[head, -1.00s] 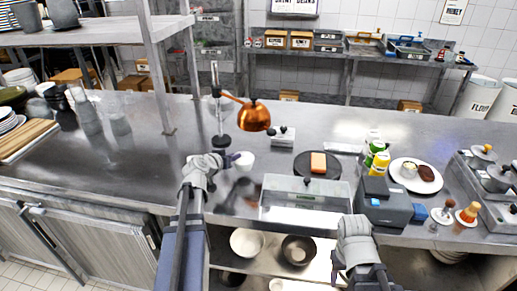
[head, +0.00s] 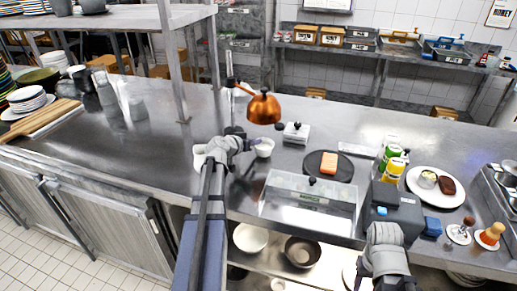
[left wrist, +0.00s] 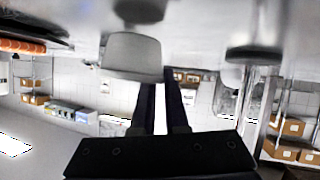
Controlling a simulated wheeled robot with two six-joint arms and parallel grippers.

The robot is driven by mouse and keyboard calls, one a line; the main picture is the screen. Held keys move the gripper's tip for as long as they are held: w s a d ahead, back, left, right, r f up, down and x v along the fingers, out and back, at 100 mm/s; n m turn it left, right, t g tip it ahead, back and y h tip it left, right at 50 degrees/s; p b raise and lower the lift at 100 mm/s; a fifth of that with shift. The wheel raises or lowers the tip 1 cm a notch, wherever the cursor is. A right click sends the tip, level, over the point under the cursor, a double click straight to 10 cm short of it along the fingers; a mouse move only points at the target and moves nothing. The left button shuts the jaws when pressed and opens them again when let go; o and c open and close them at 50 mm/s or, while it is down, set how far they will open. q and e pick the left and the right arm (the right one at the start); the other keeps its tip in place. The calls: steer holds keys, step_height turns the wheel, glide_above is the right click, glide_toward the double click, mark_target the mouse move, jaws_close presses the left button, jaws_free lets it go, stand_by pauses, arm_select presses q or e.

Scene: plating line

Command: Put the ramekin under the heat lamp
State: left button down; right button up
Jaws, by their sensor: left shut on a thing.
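The white ramekin (head: 264,149) is at the tips of my left gripper (head: 254,146), which is shut on it. In the left wrist view the ramekin (left wrist: 132,56) shows at the ends of the two dark fingers (left wrist: 160,95). The heat lamp has a copper shade (head: 263,108) on a stand with a dark base. The ramekin is in front of the shade in the head view; whether it touches the counter I cannot tell. My right gripper (head: 370,265) is low at the front, its fingers not clear.
A white lidded block (head: 296,133) stands right of the lamp. A dark round board (head: 315,170) with an orange piece and a clear-fronted bin (head: 308,203) lie further right. Another white round thing (head: 199,156) is partly hidden behind my left wrist.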

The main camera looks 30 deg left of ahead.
arm_select(q)
steer(key=shift+f, duration=0.75)
steer(key=shift+r, duration=0.1)
arm_select(e)
steer(key=shift+w+d+f, duration=0.2)
steer(key=shift+d+f, duration=0.15)
steer(key=shift+f, duration=0.3)
arm_select(q)
steer(key=c, duration=0.9)
jaws_free()
steer(key=shift+s+r, duration=0.2)
steer(key=shift+s, duration=0.15)
steer(key=p+v, duration=0.4)
steer(key=v, duration=0.6)
steer(key=shift+r, duration=0.15)
steer(key=shift+s+a+r+p, duration=0.1)
steer(key=shift+s+r+p, duration=0.05)
steer(key=shift+s+p, duration=0.35)
arm_select(e)
steer(key=shift+r, duration=2.55)
